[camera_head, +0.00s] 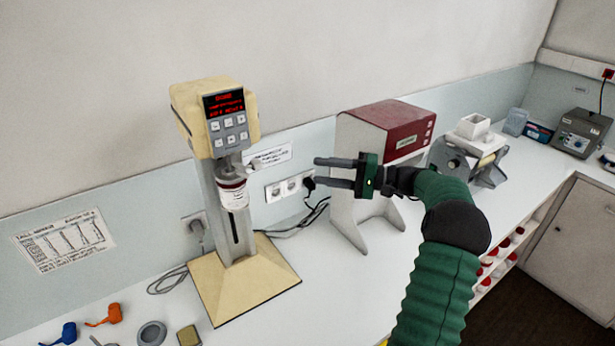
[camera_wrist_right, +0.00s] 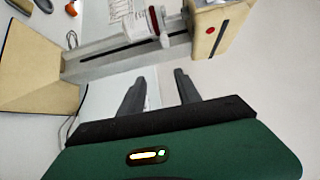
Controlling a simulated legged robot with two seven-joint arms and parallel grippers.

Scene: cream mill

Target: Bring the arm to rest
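My right gripper (camera_head: 336,172) is in the air in front of the wall, between the cream mill and the red-topped machine. Its two dark fingers are apart with nothing between them; they also show apart and empty in the right wrist view (camera_wrist_right: 157,88). The cream mill (camera_head: 215,117) stands upright on its tan base (camera_head: 245,285), left of my right gripper and apart from it. A white jar with a red band (camera_head: 233,193) is held under the mill's head. The mill also shows in the wrist view (camera_wrist_right: 115,48). My left gripper is not in view.
The red-topped machine (camera_head: 392,117) stands behind my right arm. A grey device with a white hopper (camera_head: 472,127) is farther right. Orange (camera_head: 104,315) and blue (camera_head: 66,333) small items lie at the front left. Cables run along the wall. The white counter (camera_head: 335,290) is clear right of the mill's base.

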